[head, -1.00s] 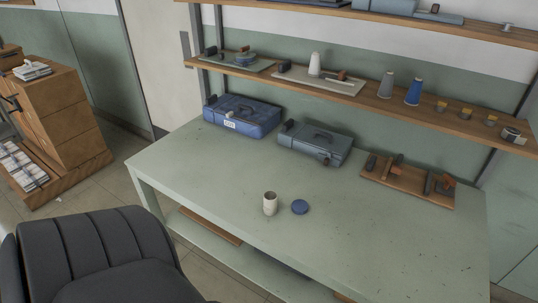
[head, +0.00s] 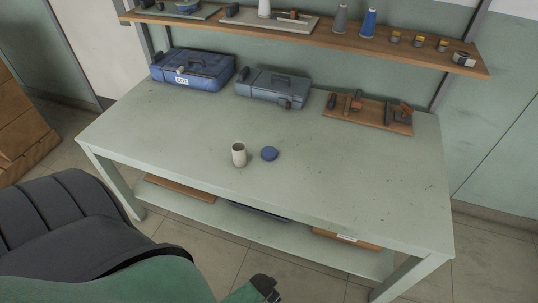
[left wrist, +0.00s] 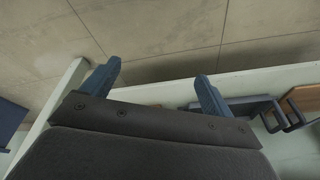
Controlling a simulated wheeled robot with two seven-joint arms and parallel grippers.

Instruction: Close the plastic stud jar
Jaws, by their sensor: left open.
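In the head view a small cream plastic stud jar (head: 239,155) stands upright near the front middle of the green table (head: 330,160). Its top is open. A round blue lid (head: 269,153) lies flat on the table just right of the jar, apart from it. In the left wrist view my left gripper (left wrist: 157,72) is open, with its two blue fingers spread and nothing between them. It faces floor tiles and a pale table edge, and neither jar nor lid shows there. A green arm part of mine shows at the head view's bottom edge. My right gripper is not in view.
A blue case (head: 193,70), a grey case (head: 272,87) and a wooden tool tray (head: 368,113) line the table's back. A wall shelf (head: 330,36) runs above. The tabletop around the jar is clear.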

